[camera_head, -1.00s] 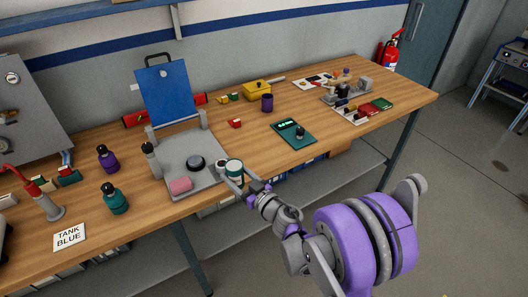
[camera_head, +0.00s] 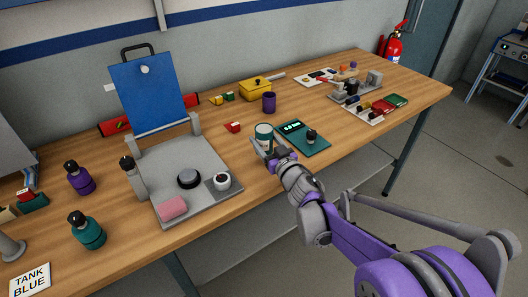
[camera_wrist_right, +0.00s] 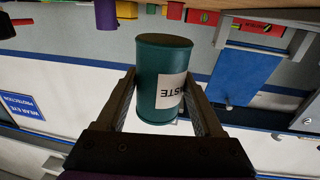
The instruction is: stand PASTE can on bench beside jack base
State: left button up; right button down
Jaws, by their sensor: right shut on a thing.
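My right gripper (camera_head: 262,149) is shut on the teal PASTE can (camera_head: 264,131), which has a pale label. In the right wrist view the can (camera_wrist_right: 157,80) sits between both fingers (camera_wrist_right: 165,105), inverted in the picture, with part of its lettering showing. The can is upright over the bench (camera_head: 245,172), between the grey base plate and the green scale. I cannot tell whether its bottom touches the wood. The grey base plate (camera_head: 165,158), possibly the jack base, lies left of the can. My left gripper is not in view.
Bare wood lies between plate and scale.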

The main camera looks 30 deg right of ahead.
aim_at(265, 150)
jog(key=shift+w+f+b, duration=0.1)
jog(key=shift+f+b, duration=0.2)
jog(key=shift+f, duration=1.65)
jog(key=shift+f, duration=0.15)
grip_release()
